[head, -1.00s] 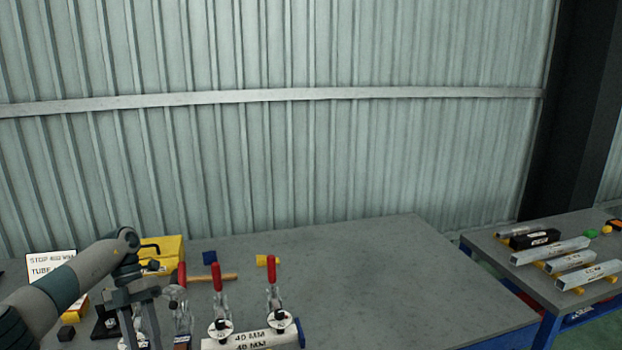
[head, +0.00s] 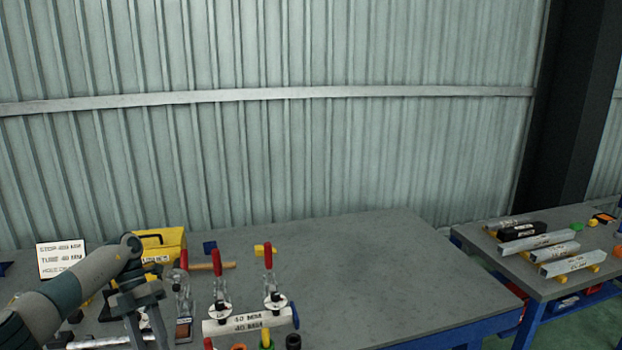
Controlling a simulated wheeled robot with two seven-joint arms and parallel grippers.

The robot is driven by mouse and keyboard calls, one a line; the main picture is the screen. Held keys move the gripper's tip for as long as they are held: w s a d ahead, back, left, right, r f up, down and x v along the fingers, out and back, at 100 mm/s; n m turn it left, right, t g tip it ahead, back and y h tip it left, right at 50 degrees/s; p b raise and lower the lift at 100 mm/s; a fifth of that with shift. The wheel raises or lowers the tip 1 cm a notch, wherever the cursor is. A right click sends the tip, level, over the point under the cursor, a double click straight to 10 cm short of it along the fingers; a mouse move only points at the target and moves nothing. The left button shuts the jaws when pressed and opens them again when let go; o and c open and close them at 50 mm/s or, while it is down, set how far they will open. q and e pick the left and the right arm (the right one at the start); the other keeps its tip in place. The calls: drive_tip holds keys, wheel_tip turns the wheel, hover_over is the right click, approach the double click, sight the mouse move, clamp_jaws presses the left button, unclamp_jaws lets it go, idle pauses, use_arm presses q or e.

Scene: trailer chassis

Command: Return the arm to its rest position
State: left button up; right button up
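My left arm (head: 75,288) comes in from the lower left and bends down over the left part of the grey workbench (head: 390,275). The gripper is left of the toggle clamps with red handles (head: 220,263). A white tube marked 40 MM (head: 236,326) lies under the clamps. My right gripper is not in view.
A yellow toolbox (head: 160,244) and a white sign (head: 60,258) stand behind my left arm. A hammer (head: 212,266) and a blue block (head: 210,247) lie behind the clamps. A second table (head: 480,238) with metal tubes (head: 538,242) stands at right. The bench's right half is clear.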

use_arm(q)
drive_tip(key=w+d+f+n+t+h+b, duration=0.25)
drive_tip(key=d+f+n+t+h, duration=0.6)
drive_tip(key=d+f, duration=1.3)
drive_tip(key=s+a+f+n+t+y+b, duration=0.1)
drive_tip(key=s+f+n+t, duration=0.1)
drive_tip(key=f+n+t, duration=0.45)
drive_tip(key=s+a+f+n+t+y+b, duration=0.1)
drive_tip(key=f+n+b, duration=0.15)
drive_tip(key=f, duration=0.75)
drive_tip(key=s+a+f+n+y, duration=0.3)
drive_tip(key=s+f+n, duration=0.1)
drive_tip(key=s+f, duration=0.35)
drive_tip(key=s+a+f+n+g+y, duration=0.1)
drive_tip(key=s+a+f+n+y, duration=0.1)
drive_tip(key=s+f+n, duration=0.4)
drive_tip(key=s+a+f+n+y, duration=0.1)
drive_tip(key=s+a+f+y, duration=0.2)
drive_tip(key=s+f, duration=0.6)
drive_tip(key=s+f+n+g+y, duration=0.1)
drive_tip(key=s+f, duration=0.3)
drive_tip(key=s, duration=0.7)
drive_tip(key=s+f+n+g+y+b, duration=0.1)
drive_tip(key=s+f+n+g, duration=0.2)
drive_tip(key=s, duration=0.8)
drive_tip(key=s+a+f+n+g+y+b, duration=0.1)
drive_tip(key=s+f+g, duration=0.3)
drive_tip(key=s, duration=0.8)
drive_tip(key=shift+f+n, duration=0.4)
drive_tip(key=shift+n, duration=0.35)
